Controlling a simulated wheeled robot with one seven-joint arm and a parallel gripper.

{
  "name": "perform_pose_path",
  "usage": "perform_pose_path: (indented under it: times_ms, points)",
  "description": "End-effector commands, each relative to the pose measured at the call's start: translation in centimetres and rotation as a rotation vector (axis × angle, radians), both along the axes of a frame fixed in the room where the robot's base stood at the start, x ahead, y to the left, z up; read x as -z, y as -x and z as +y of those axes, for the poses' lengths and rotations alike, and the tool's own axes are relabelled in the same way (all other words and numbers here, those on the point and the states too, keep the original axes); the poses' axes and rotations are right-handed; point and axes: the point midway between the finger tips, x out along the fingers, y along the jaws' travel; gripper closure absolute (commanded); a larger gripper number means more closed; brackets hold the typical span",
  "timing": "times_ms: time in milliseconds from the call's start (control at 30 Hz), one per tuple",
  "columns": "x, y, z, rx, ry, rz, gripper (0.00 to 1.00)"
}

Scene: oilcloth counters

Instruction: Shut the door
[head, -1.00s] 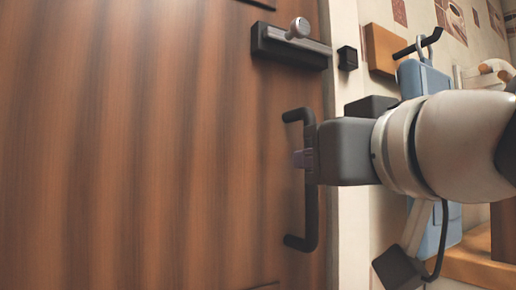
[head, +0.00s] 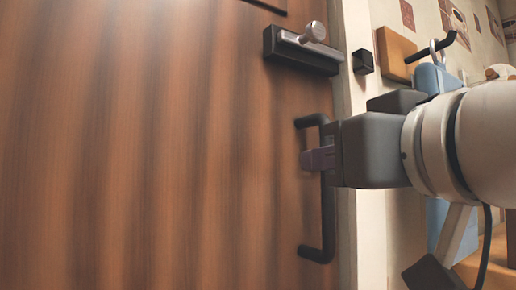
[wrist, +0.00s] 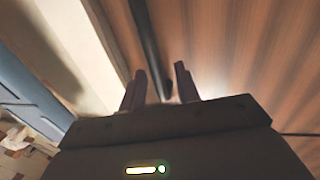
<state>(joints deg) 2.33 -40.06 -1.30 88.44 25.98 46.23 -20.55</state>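The brown wooden door (head: 170,150) fills the left of the head view, its right edge close beside the pale frame (head: 357,200). I cannot tell whether it sits fully flush. A black upright bar handle (head: 328,220) is on the door near that edge. My gripper (head: 318,159) is at the handle's upper half, its purple fingers reaching across the bar. In the wrist view the fingers (wrist: 159,88) stand apart, with the dark handle bar (wrist: 147,45) running into the gap between them. Contact with the bar is not clear.
A bolt latch with a metal knob (head: 313,32) is on the door above the handle, facing a small black keeper (head: 363,62) on the frame. Right of the frame, a blue item (head: 437,76) hangs from a black hook (head: 432,48) on a wooden block (head: 396,52).

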Motion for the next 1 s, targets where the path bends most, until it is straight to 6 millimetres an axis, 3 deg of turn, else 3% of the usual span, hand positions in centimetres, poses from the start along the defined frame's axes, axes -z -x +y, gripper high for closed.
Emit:
perform_pose_path:
  times_ms: [300, 500, 1000]
  points:
    - [0.1, 3.9, -2.4, 0.001, -0.012, 0.008, 0.68]
    - [0.1, 5.8, -2.9, 0.001, -0.012, 0.009, 0.68]
    - [0.2, 5.8, -3.1, 0.002, -0.013, 0.012, 0.68]
